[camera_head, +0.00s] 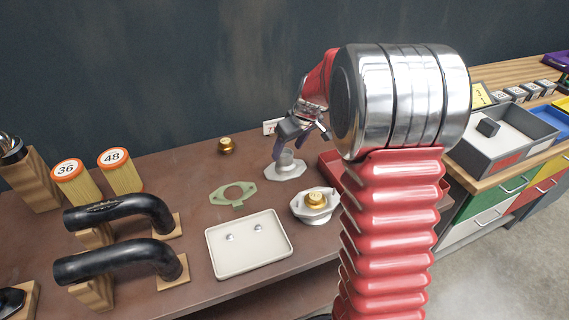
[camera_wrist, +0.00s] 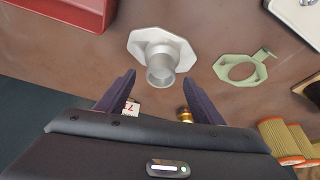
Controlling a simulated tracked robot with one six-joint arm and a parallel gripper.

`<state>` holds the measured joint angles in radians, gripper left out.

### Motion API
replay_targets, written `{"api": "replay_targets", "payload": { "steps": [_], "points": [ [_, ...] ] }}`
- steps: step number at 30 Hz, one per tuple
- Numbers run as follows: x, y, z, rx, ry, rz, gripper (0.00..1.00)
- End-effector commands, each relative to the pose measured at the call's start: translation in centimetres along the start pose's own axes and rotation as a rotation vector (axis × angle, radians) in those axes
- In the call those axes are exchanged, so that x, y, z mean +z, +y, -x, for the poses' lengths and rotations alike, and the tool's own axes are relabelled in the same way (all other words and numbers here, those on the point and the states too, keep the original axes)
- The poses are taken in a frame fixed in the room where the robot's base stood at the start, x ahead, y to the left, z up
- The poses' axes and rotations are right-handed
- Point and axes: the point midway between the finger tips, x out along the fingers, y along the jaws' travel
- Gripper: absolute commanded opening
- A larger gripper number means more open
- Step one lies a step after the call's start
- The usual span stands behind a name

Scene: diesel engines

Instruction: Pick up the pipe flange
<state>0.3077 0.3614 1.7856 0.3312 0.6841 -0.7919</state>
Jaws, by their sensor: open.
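The pipe flange (camera_head: 285,170) is a pale grey plate with cut corners and a short upright pipe stub. It stands on the brown bench below my gripper (camera_head: 303,138) in the head view. In the wrist view the flange (camera_wrist: 142,40) lies just beyond my fingertips (camera_wrist: 160,78). Its pipe stub points toward the camera, close to the gap between the fingers. My fingers are spread apart with nothing held between them. In the head view part of my gripper overlaps the top of the stub, and I cannot tell whether they touch.
A brass cap (camera_head: 227,145) and a small numbered card (camera_head: 269,127) stand behind. A red tray (camera_head: 329,168) is right of the flange.

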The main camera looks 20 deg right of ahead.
Motion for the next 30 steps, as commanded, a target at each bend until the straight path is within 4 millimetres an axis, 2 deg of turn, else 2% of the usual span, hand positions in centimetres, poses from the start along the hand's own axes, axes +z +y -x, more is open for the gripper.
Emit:
{"api": "replay_targets", "payload": {
  "steps": [6,10,26,30],
  "points": [
    [0.3,-0.1,-3.1,-0.002,-0.004,0.0,0.61],
    [0.3,-0.1,-4.0,-0.001,-0.002,-0.001,0.61],
    [0.3,-0.1,-4.1,-0.001,-0.001,-0.001,0.61],
    [0.3,-0.1,-4.1,0.0,-0.001,-0.001,0.54]
  ]
}}
